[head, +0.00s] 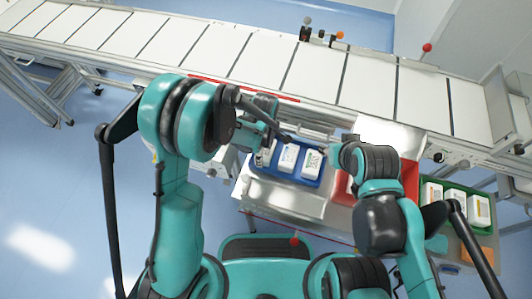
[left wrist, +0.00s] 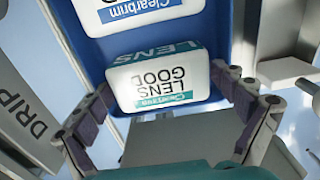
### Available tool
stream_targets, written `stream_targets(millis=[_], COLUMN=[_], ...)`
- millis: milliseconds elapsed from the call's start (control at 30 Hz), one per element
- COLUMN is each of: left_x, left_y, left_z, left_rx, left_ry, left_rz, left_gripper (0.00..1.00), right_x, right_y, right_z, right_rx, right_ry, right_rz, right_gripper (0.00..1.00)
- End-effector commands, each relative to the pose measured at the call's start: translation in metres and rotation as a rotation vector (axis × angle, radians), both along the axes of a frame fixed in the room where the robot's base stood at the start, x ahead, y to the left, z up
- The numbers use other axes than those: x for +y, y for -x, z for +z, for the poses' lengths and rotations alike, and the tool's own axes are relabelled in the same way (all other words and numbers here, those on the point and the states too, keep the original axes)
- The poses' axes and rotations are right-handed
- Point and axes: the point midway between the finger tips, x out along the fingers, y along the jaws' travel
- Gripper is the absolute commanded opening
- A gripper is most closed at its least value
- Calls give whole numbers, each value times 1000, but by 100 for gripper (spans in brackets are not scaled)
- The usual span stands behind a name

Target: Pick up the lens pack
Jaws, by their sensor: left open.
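The lens pack (left wrist: 158,76) is a white box with a teal band and dark "LENS GOOD" lettering, upside down in the left wrist view. It sits at the near end of a blue tray (left wrist: 216,28). In the head view, the white pack at the tray's left end (head: 265,155) appears to be it, partly hidden by my gripper. My left gripper (left wrist: 165,88) is open, with one finger on each side of the pack; contact cannot be told. It also shows over the tray's left end in the head view (head: 268,138). My right gripper (head: 328,148) is small and unclear, right of the tray.
A "Clearbrim" pack (left wrist: 140,14) lies beyond the lens pack. Another white pack (head: 311,161) is at the blue tray's right. A red tray (head: 409,176) and a green tray (head: 462,222) stand further right. A long conveyor (head: 260,60) runs behind.

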Motion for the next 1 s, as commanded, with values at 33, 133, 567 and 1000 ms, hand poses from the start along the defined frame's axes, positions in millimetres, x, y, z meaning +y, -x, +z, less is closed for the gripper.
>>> stream_targets(millis=[33,133,567,1000], left_x=[0,0,0,0], left_y=[0,0,0,0], left_z=[-1,0,1,43], left_rx=[0,0,0,0], left_ry=[0,0,0,0], left_rz=[0,0,0,0], left_gripper=[97,97,53,52], right_x=[0,0,0,0], right_y=[0,0,0,0], right_z=[0,1,1,24], right_rx=[0,0,0,0], right_ry=[0,0,0,0], right_rz=[0,0,0,0], right_gripper=[40,40,40,40])
